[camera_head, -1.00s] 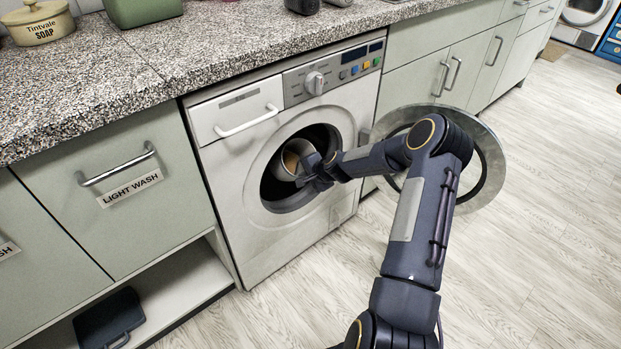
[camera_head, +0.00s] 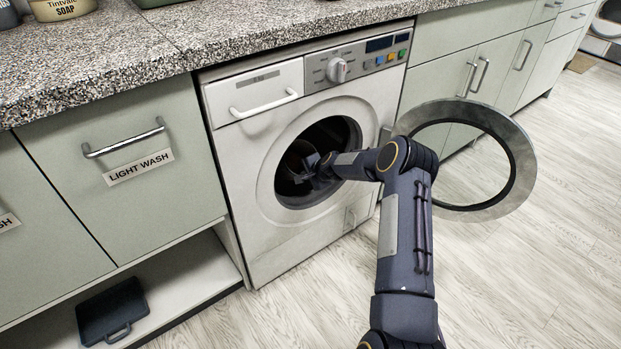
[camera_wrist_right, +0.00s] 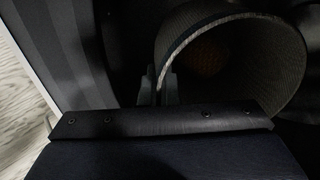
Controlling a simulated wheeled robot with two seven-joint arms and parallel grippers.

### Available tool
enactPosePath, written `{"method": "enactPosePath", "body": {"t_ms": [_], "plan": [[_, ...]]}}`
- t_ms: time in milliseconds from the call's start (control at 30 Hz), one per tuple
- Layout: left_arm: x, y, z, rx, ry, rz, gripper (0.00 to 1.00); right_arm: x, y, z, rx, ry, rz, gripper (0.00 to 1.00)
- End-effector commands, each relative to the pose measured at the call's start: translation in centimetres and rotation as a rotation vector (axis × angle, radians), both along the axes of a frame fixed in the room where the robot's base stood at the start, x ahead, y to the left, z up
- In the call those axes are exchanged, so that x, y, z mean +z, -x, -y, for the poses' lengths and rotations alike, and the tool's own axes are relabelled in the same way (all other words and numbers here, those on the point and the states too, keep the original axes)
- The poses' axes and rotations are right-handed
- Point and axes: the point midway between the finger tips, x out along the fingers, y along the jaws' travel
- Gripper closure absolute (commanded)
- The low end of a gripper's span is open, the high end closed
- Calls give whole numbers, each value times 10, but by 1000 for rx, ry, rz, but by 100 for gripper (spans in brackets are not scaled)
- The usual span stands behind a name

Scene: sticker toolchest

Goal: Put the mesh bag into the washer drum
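The washer (camera_head: 240,150) stands under the counter with its round door (camera_head: 520,165) swung open to the right. My right arm reaches through the opening into the dark drum (camera_head: 338,130). My right gripper (camera_head: 312,172) is inside the opening. In the right wrist view, the mesh bag (camera_wrist_right: 270,50) is a grey, open-mouthed cylinder inside the drum. Its rim passes between the fingertips of my right gripper (camera_wrist_right: 158,88), which look closed on it. A dim orange-brown patch shows inside the bag. In the head view the bag is mostly lost in shadow. My left gripper is out of view.
The open door ring stands close to the right of my forearm. A drawer labelled LIGHT WASH (camera_head: 140,168) is left of the washer, with a dark flat case (camera_head: 112,312) on the shelf below. The granite counter (camera_head: 190,40) overhangs; open floor lies right.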

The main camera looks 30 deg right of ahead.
Motion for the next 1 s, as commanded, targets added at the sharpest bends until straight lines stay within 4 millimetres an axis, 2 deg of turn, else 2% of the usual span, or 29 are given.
{"method": "enactPosePath", "body": {"t_ms": [33, 367, 400, 433, 700, 833, 900, 1000], "plan": [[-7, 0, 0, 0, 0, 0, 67, -8, -5, -1, 2, 1, 0, 100], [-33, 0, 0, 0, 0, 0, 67, -36, -33, -4, 2, 1, 1, 100], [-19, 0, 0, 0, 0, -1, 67, -25, -34, -3, 1, 2, -11, 100], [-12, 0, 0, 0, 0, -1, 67, -23, -33, -3, 2, 3, -25, 100], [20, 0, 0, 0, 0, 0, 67, -17, -33, -4, 3, 13, -121, 100], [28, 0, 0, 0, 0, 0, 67, -12, -34, -4, 6, 27, -232, 100], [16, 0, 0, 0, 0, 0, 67, -19, -34, -3, 6, 24, -270, 100], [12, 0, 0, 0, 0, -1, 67, -15, -33, -3, 4, 26, -313, 100]]}}
